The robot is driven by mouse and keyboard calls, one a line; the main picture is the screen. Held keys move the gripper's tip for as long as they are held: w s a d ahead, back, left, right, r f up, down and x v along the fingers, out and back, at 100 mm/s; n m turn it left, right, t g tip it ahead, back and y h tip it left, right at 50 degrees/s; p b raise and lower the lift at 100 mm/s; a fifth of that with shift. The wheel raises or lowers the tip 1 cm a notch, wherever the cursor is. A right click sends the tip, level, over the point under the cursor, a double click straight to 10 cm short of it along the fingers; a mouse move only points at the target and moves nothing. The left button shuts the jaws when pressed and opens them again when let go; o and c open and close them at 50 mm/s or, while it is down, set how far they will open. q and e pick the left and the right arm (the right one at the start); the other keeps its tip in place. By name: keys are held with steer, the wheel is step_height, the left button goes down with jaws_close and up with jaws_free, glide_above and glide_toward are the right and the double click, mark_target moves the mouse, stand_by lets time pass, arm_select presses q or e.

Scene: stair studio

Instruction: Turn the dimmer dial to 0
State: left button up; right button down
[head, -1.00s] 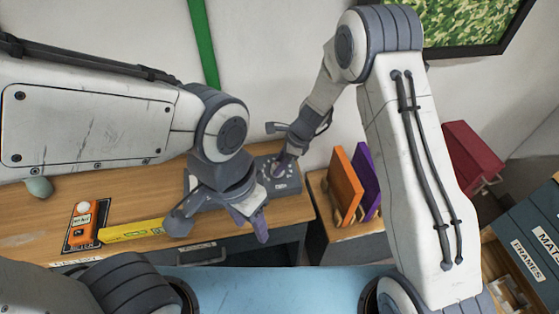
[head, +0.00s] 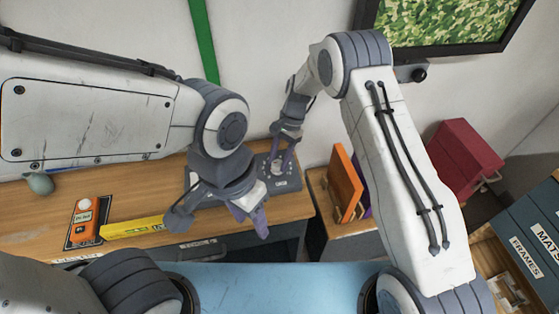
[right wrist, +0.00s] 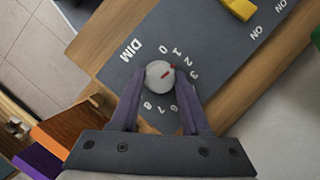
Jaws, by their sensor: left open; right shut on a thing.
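The dimmer dial (right wrist: 159,76) is a small pale round knob with a red pointer mark, on a dark grey panel (right wrist: 215,50) lettered DIM. White numbers curve around it. The red mark points up and right, roughly toward the low numbers; the exact number is hard to tell. My right gripper (right wrist: 159,95) is shut on the dial, one purple finger on each side. In the head view, the right gripper (head: 283,155) comes down on the panel (head: 287,185) from above. My left gripper (head: 218,225) is open and empty over the desk's front edge, left of the panel.
A yellow bar (head: 132,229) and an orange device (head: 83,218) lie on the wooden desk (head: 135,197), left of my left gripper. Orange board (head: 344,180) stands to the right of the panel. A red box (head: 462,158) is farther right.

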steer(key=n+h, duration=0.1)
steer(key=n, duration=0.2)
steer(key=n+g+b, duration=0.1)
steer(key=n, duration=0.1)
steer(key=shift+w+a+n+h, duration=0.1)
steer(key=shift+n+h, duration=0.3)
steer(key=n+h+b, duration=0.1)
steer(key=n, duration=0.3)
steer(key=shift+a+n+h, duration=0.1)
steer(key=shift+n+h, duration=0.2)
steer(key=shift+h, duration=0.1)
steer(key=shift+c, duration=1.9)
jaws_free()
steer(key=b+v, duration=0.1)
steer(key=v, duration=0.9)
steer(key=shift+r, duration=0.3)
